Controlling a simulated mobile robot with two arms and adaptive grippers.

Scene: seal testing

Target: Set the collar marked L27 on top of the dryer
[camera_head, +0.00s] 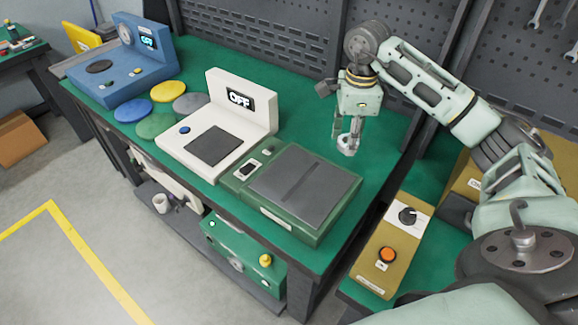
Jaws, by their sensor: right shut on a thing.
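My right gripper (348,132) points down over the green bench top, to the right of the devices. It is shut on a small pale grey collar (347,147) at its fingertips. No marking can be read on the collar, and I cannot tell whether it touches the bench. A green box with a flat dark grey top (315,180) stands left of and nearer than the gripper. A white device (207,150) with a dark square plate and a display reading OFF stands beside it. No label legibly names the dryer. My left gripper is not in view.
A blue device (130,75) stands at the bench's far left. Yellow, blue, green and grey discs (167,92) lie between it and the white device. A tan control box (390,255) with an orange button is at the lower right. The green bench surface (300,110) behind the devices is clear.

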